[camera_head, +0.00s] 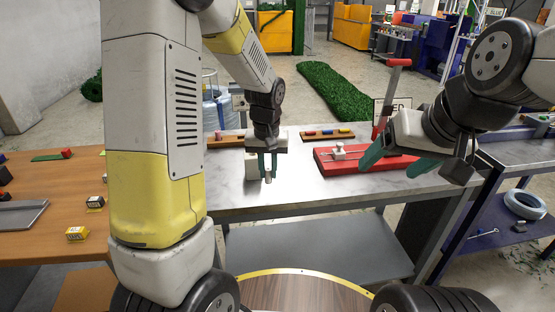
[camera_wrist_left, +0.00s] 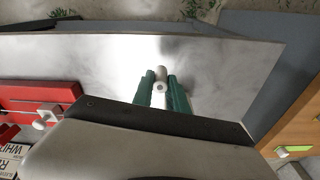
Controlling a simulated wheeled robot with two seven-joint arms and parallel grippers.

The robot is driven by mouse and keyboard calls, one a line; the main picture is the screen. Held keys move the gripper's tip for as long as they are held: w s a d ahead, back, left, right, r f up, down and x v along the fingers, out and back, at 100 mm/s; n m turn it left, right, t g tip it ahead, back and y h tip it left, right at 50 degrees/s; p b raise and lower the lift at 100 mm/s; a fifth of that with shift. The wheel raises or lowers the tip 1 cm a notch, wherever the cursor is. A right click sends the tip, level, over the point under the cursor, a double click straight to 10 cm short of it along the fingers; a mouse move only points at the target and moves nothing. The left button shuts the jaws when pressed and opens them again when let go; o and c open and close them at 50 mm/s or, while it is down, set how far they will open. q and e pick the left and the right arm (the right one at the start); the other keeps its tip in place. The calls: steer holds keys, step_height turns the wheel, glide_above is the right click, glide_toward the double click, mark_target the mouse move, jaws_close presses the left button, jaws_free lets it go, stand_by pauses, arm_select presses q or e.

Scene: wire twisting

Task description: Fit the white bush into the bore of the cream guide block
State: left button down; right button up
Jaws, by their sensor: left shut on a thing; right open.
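My left gripper (camera_head: 267,176) is shut on the white bush (camera_head: 268,181), a small cylinder between its teal fingertips, above the front part of the grey table. In the left wrist view the bush (camera_wrist_left: 160,87) shows its round end with a dark hole between the fingers. A small cream block (camera_head: 339,151), likely the guide block, sits on the red base (camera_head: 366,163), right of the left gripper and apart from it. It also shows in the left wrist view (camera_wrist_left: 46,114). Its bore is not clear. My right gripper (camera_head: 388,168) is open and empty over the base's right part.
A pale block (camera_head: 251,168) shows just left of the left gripper, partly hidden. A red-handled lever (camera_head: 390,95) rises behind the base. A wooden rack with coloured pieces (camera_head: 328,132) lies at the back. The table between the left gripper and the base is clear.

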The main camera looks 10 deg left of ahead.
arm_select(q)
steer(key=w, duration=0.7)
steer(key=shift+d+f, duration=0.15)
steer(key=shift+f, duration=1.95)
steer(key=shift+f, duration=0.15)
steer(key=c, duration=1.6)
jaws_free()
